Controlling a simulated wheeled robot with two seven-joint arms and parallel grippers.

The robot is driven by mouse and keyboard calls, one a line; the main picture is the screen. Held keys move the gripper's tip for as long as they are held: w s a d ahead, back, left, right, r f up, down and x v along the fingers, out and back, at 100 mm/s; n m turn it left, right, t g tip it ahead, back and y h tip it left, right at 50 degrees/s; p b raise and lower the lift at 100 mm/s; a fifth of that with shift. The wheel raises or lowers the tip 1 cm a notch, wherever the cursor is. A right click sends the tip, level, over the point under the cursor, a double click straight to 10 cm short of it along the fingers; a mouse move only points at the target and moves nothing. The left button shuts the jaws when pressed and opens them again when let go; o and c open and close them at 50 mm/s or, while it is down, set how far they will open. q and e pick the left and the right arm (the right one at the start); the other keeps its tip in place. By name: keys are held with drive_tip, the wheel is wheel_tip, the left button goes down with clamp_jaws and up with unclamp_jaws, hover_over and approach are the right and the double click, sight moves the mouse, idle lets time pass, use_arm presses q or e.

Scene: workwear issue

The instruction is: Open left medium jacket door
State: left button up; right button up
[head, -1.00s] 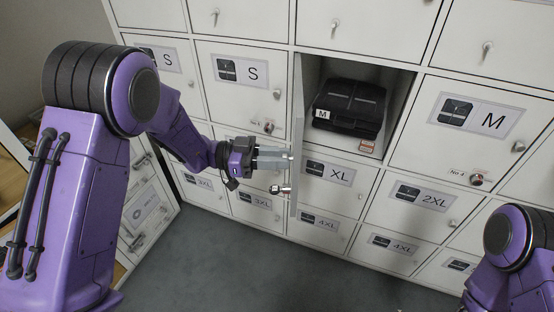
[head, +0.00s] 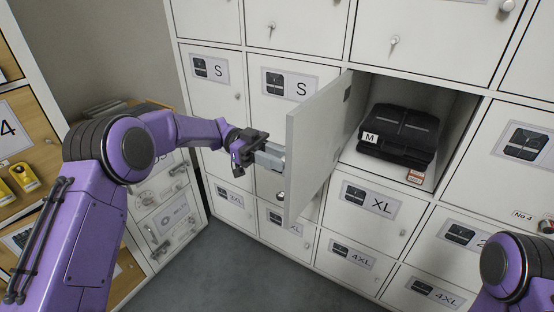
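The left medium jacket door (head: 318,140) stands swung wide open to the left on its left-hand hinges. Its inner face shows, and its compartment is open. A black folded jacket (head: 400,136) with an M tag lies inside. My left gripper (head: 275,158) is at the outer side of the door, close to its free edge. Its pale fingers reach the door; I cannot tell whether they touch it or how far apart they are. A metal lock knob (head: 281,196) shows below the fingers at the door's edge. My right gripper is out of view; only part of that arm shows at lower right.
Closed lockers surround the opening: S doors (head: 287,88) to the left, an XL door (head: 367,205) below, another closed door (head: 523,142) to the right. A wooden cabinet (head: 35,130) stands at far left. Grey floor (head: 220,270) is clear below.

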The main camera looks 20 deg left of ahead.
use_arm(q)
drive_tip(key=shift+o, duration=1.1)
drive_tip(key=s+d+r+b, duration=0.1)
drive_tip(key=s+d+r, duration=0.2)
drive_tip(key=s+r, duration=1)
drive_tip(key=shift+s+d+b, duration=0.25)
drive_tip(key=shift+s+b, duration=0.05)
